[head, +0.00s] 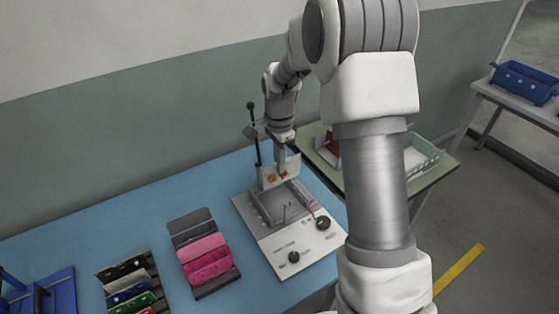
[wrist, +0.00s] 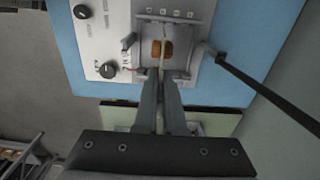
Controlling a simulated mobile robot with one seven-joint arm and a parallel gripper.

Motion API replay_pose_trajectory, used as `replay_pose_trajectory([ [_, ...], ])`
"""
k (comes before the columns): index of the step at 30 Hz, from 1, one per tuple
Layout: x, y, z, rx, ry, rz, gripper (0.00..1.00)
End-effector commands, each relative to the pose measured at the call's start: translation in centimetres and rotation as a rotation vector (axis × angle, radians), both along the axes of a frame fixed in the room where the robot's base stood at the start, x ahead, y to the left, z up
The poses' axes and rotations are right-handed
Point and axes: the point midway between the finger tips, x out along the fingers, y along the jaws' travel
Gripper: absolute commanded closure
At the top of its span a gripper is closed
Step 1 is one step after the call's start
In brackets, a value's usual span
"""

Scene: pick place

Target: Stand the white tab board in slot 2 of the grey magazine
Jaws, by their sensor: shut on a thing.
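A pale board with orange parts, apparently the white tab board (head: 293,168), is upright in my gripper (head: 281,170), over the grey frame of a test fixture (head: 272,238). In the wrist view my gripper (wrist: 162,78) is shut on the board (wrist: 163,32), seen nearly edge-on, with orange parts on both sides. I cannot tell whether its lower edge touches the fixture. Two slotted racks stand left of the fixture: one (head: 148,262) with black, blue, green and red boards, one (head: 217,288) with grey and pink pieces. Which is the grey magazine, and slot 2, is unclear.
A blue rack (head: 62,287) stands at the far left of the blue table (head: 120,215). The fixture has black knobs and an upright dark lever (head: 255,135) close to my gripper. A green side table (head: 440,165) behind holds a tray (head: 422,160).

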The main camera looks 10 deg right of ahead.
Motion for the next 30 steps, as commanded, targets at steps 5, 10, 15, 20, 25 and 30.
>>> replay_pose_trajectory([
  [5, 0.0, 0.0, -2.1, 0.001, 0.0, 0.0, 1.0],
  [10, 0.0, 0.0, -3.6, 0.0, 0.001, 0.001, 1.0],
  [15, 0.0, 0.0, -5.1, 0.0, 0.001, 0.001, 1.0],
  [20, 0.0, 0.0, -4.6, 0.0, 0.0, 0.001, 1.0],
  [25, 0.0, 0.1, -5.0, 0.0, 0.0, 0.001, 1.0],
  [30, 0.0, 0.1, -5.0, 0.0, -0.001, 0.001, 1.0],
])
